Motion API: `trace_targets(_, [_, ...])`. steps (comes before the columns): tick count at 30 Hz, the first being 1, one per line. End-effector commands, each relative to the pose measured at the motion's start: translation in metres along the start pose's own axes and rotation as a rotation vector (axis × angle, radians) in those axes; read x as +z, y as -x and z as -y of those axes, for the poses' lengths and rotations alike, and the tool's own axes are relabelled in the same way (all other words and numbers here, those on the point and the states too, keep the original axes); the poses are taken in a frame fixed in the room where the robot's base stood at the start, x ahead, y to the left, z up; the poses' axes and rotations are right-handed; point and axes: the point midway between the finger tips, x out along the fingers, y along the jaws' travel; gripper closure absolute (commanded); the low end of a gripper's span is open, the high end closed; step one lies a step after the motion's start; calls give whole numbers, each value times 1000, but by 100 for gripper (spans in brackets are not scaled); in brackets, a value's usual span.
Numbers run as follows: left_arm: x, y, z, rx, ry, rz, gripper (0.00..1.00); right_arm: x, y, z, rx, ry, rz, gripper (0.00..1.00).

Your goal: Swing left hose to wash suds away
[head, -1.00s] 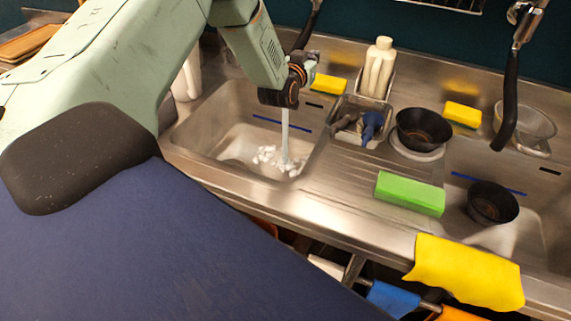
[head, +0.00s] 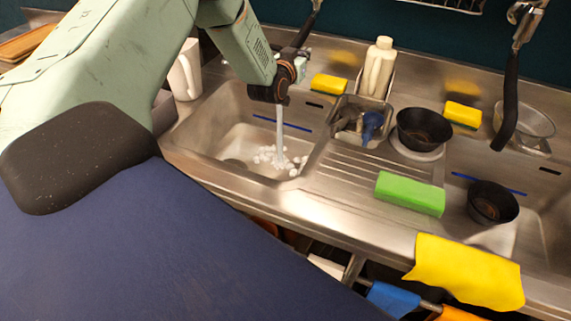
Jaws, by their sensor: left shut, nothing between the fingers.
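My left gripper (head: 299,68) is at the left hose (head: 300,35), above the left sink basin (head: 205,131). It is partly hidden behind my wrist, and its fingers are shut. How it touches the hose is hidden. A stream of water (head: 280,125) falls from beside my wrist into the left basin. White suds (head: 267,154) lie in a loose cluster on the basin floor around the foot of the stream. My right gripper is out of view.
Right of the left basin are a caddy (head: 345,108), a white bottle (head: 378,68), a black bowl (head: 424,128) and a green sponge block (head: 410,193). A white mug (head: 186,72) stands behind the basin's left end. A second hose (head: 508,100) hangs above the right basin.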

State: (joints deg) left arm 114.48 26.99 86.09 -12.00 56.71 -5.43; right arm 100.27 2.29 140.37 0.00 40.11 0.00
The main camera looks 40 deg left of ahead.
Motion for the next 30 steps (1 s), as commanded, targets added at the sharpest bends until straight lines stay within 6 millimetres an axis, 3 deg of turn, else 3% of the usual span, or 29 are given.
trace_targets(10, [0,-6,34,-3,1,-1,100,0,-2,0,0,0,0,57])
trace_targets(14, [-1,-3,32,0,0,1,100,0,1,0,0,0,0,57])
trace_targets(30, [-2,50,23,0,0,2,100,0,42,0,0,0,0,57])
